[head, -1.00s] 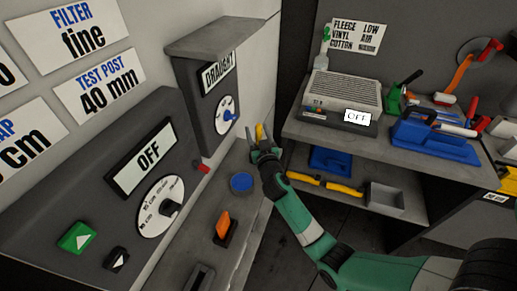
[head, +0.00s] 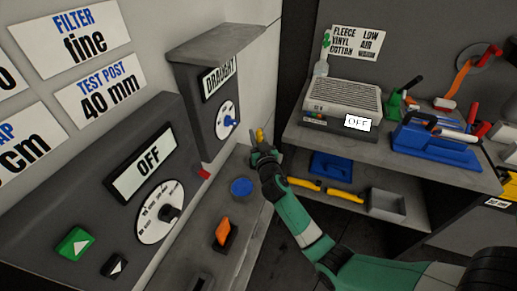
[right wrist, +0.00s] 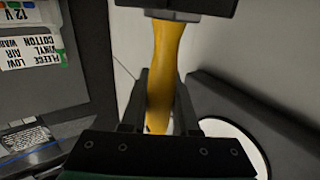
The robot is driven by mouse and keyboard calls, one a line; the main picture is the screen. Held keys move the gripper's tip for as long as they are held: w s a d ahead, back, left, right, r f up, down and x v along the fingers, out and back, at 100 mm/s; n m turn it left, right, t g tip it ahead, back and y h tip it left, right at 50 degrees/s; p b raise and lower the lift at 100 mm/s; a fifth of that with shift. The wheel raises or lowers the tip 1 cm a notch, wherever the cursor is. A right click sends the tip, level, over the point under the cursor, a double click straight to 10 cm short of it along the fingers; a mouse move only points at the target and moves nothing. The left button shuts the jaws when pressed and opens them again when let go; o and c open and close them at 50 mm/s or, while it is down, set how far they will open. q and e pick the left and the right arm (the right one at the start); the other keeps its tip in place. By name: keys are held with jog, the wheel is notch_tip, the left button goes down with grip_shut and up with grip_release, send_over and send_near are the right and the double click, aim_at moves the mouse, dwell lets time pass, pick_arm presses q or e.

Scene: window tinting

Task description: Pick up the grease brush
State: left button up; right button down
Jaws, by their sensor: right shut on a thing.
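The grease brush shows in the right wrist view as a yellow handle (right wrist: 162,75) with a dark block at its top end. My right gripper (right wrist: 160,105) is shut on the handle, one dark finger on each side. In the head view my right gripper (head: 263,151) is over the far end of the grey ledge below the draught box. Only a small yellow tip of the brush (head: 260,136) shows above the fingers there. The rest of the brush is hidden by the gripper. My left gripper is not in view.
The draught box (head: 208,95) and the panel with the OFF display (head: 140,158) stand left of my right gripper. A blue round button (head: 241,187) and an orange switch (head: 223,231) are on the ledge. A grey bench (head: 330,142) with tools stands to the right.

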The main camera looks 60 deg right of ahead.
notch_tip(320, 180, up, 8)
jog(key=f+p, duration=0.1)
jog(key=p, duration=0.3)
jog(key=s+d+p, duration=0.2)
jog(key=s+p, duration=0.4)
jog(key=s, duration=1.4)
jog(key=shift+w, duration=0.1)
